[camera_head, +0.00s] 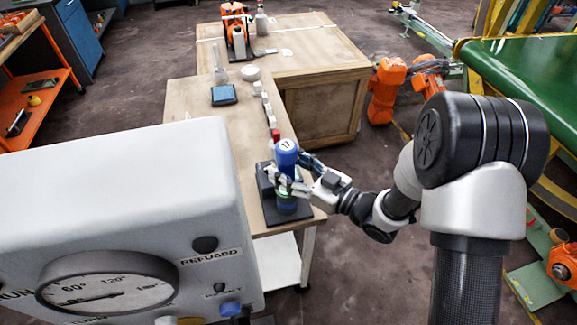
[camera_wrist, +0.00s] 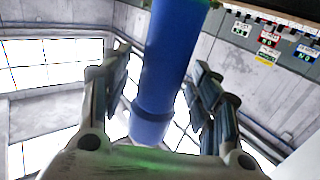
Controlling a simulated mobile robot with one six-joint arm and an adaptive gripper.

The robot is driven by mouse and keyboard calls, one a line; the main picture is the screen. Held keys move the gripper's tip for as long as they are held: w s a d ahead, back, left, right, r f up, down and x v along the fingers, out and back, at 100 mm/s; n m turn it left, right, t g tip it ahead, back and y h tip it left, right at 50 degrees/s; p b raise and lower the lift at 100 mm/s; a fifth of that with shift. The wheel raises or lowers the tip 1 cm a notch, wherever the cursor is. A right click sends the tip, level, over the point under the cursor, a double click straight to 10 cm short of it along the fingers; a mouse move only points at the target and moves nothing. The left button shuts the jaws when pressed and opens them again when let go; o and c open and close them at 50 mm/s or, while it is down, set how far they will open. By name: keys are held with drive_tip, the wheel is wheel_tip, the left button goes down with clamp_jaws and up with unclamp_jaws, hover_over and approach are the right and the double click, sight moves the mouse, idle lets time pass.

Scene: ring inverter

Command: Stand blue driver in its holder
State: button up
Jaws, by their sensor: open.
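The blue driver (camera_head: 287,157) stands upright at the near end of the wooden bench, its top marked 17. Its lower blue part shows below my gripper, over a black base (camera_head: 268,205) that appears to be the holder. In the head view, my gripper (camera_head: 285,184) is at the driver's middle. In the wrist view, the blue driver (camera_wrist: 171,55) rises between the two fingers of my gripper (camera_wrist: 163,88), with gaps visible on both sides. The gripper is open around it. I cannot tell how the driver's lower end sits in the holder.
A large grey gauge box (camera_head: 120,215) fills the near left. Along the bench (camera_head: 205,125) stand a row of small white blocks, a red-topped item (camera_head: 276,135), a blue-topped box (camera_head: 223,95) and a white dish (camera_head: 250,73). The bench's left side is mostly clear.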

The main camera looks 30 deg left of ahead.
drive_tip(key=shift+f, duration=0.1)
drive_tip(key=s+d, duration=0.2)
drive_tip(key=d, duration=1)
drive_tip(key=w+d+r+m+t+h, duration=0.3)
drive_tip(key=w+d+r+t+h, duration=0.25)
drive_tip(key=w+d+h, duration=0.4)
drive_tip(key=d+r+m+t+h, duration=0.2)
drive_tip(key=d+r+m+h, duration=0.25)
drive_tip(key=d, duration=0.55)
drive_tip(key=s+d+r+m+g+h, duration=0.35)
drive_tip(key=s+d+m+h, duration=0.35)
drive_tip(key=s, duration=0.5)
drive_tip(key=s+a+m+g+y, duration=0.1)
drive_tip(key=s+a+g+y, duration=0.1)
drive_tip(key=s, duration=1.3)
drive_tip(key=shift+a+f+g+y, duration=0.15)
drive_tip(key=shift+f+g+y, duration=0.2)
drive_tip(key=shift+y, duration=0.45)
